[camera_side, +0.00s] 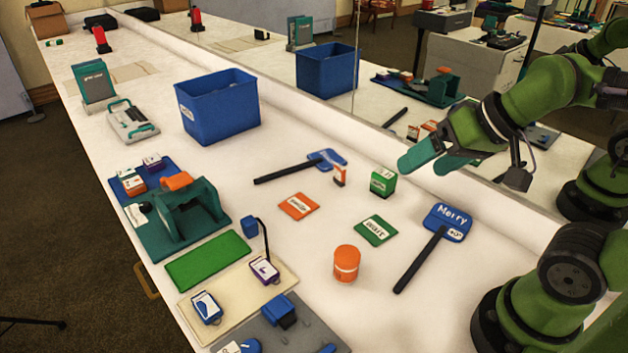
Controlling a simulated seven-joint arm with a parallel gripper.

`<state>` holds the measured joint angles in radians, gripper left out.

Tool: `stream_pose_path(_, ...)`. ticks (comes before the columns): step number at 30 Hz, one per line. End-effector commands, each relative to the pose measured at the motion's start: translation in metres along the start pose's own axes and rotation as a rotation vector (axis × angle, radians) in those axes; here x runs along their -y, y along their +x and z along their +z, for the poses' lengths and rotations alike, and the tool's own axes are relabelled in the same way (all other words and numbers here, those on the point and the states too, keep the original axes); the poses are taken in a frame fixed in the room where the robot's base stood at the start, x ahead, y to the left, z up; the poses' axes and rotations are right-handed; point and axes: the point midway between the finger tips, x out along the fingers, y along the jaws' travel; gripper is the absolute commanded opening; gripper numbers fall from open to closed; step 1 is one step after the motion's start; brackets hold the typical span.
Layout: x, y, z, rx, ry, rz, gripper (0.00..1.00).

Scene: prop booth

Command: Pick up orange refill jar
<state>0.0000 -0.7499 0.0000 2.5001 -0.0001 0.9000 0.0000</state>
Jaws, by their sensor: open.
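The orange refill jar (346,263) stands upright on the white table, towards the near side. My gripper (428,160) is open, with two teal fingers apart and empty. It is raised above the table, up and to the right of the jar in the picture, well clear of it.
A paddle sign (448,222) with a dark handle lies right of the jar. Green (376,230) and orange (299,206) cards lie behind it, near a green box (383,181). A blue bin (218,105) stands further back. A mirror-like panel runs behind the table.

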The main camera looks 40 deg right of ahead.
Motion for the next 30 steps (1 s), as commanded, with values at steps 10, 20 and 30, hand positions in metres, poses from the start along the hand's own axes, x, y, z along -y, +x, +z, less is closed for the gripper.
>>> stream_pose_path(10,0.028,0.044,0.008,0.235,-0.122,0.051,0.82)
stream_pose_path(20,0.068,0.103,0.014,0.541,-0.290,0.235,0.82)
stream_pose_path(30,0.063,0.121,0.019,0.585,-0.280,0.309,0.82)
